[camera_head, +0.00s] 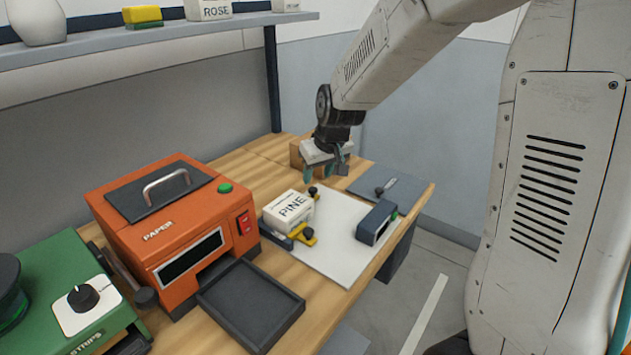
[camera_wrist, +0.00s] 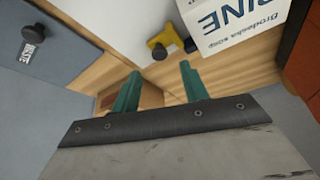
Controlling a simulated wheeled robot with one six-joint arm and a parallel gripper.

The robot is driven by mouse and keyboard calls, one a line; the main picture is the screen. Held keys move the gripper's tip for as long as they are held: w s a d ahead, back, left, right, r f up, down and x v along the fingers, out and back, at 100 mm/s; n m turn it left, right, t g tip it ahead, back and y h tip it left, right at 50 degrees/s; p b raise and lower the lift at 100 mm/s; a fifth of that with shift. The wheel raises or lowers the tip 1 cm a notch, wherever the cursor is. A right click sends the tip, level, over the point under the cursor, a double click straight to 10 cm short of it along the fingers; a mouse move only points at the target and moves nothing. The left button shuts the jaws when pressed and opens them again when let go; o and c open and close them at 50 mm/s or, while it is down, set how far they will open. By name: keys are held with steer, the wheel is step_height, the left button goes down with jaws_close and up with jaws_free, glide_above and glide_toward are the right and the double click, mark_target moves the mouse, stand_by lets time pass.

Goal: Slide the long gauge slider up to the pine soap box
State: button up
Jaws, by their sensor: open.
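Another black knob (camera_head: 312,190) stands at the box's far end. The wrist view shows a yellow slider (camera_wrist: 165,40) near the printed soap box (camera_wrist: 235,22), with a small gap visible. I cannot tell which slider is the long one. My gripper (camera_head: 325,172), also in the wrist view (camera_wrist: 158,78), is open and empty above the far end.
An orange paper machine (camera_head: 170,235) and a dark tray (camera_head: 250,305) are left of the white board (camera_head: 335,265). A dark blue block (camera_head: 377,222) sits on its right. A grey panel with a knob (camera_head: 392,184) lies behind. A wooden block (camera_wrist: 150,97) is below my fingers.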

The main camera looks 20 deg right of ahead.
mark_target(310, 196)
steer(key=shift+v, duration=1.2)
steer(key=shift+a+f, duration=0.15)
steer(key=shift+a, duration=0.05)
steer(key=c, duration=0.6)
steer(key=w, duration=0.2)
steer(key=a, duration=0.1)
steer(key=shift+w+r+h, duration=0.3)
steer(key=shift+w+r, duration=0.05)
steer(key=shift+w, duration=0.05)
jaws_close()
steer(key=w+d+r+m+g+h, duration=0.1)
steer(key=w+d+r+m+h, duration=0.15)
steer(key=m, duration=0.35)
steer(key=w+f, duration=0.1)
steer(key=f, duration=0.2)
steer(key=w+d+f+m, duration=0.1)
steer(key=f, duration=0.2)
steer(key=w+f+m, duration=0.1)
steer(key=f, duration=0.2)
steer(key=shift+d, duration=0.35)
steer(key=shift+s+a, duration=0.4)
steer(key=shift+s, duration=0.15)
steer(key=shift+s+a, duration=0.35)
steer(key=shift+s, duration=0.25)
steer(key=shift+s+a+f, duration=0.25)
steer(key=shift+s+a, duration=0.05)
steer(key=shift+s, duration=0.1)
